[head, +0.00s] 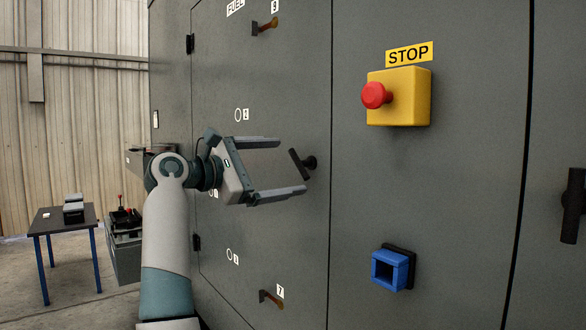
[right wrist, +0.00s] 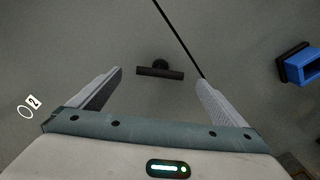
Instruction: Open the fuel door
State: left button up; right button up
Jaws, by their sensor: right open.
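The fuel door (head: 265,85) is the grey panel marked FUEL in the head view, with hinges on its left edge. It looks closed, flush with the wall around it. Its dark T-shaped handle (head: 300,164) sits near the right edge, tilted. My right gripper (head: 292,165) is open and empty in front of the door, fingers pointing at the handle. In the right wrist view the handle (right wrist: 160,71) lies crosswise between and slightly beyond the fingertips (right wrist: 160,77), with no visible contact. My left gripper is not in view.
Orange-brown latches stick out near the door's top (head: 265,26) and bottom (head: 270,298). Right of the door are a red stop button on a yellow box (head: 405,97), a blue square socket (head: 390,270) and another dark handle (head: 573,205). A table (head: 60,222) stands far left.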

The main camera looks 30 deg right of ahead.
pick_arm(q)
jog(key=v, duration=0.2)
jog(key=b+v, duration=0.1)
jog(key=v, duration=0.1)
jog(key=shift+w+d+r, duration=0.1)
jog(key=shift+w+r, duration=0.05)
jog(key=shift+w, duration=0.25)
pick_arm(e)
jog(key=s+a, duration=0.1)
jog(key=a, duration=1.1)
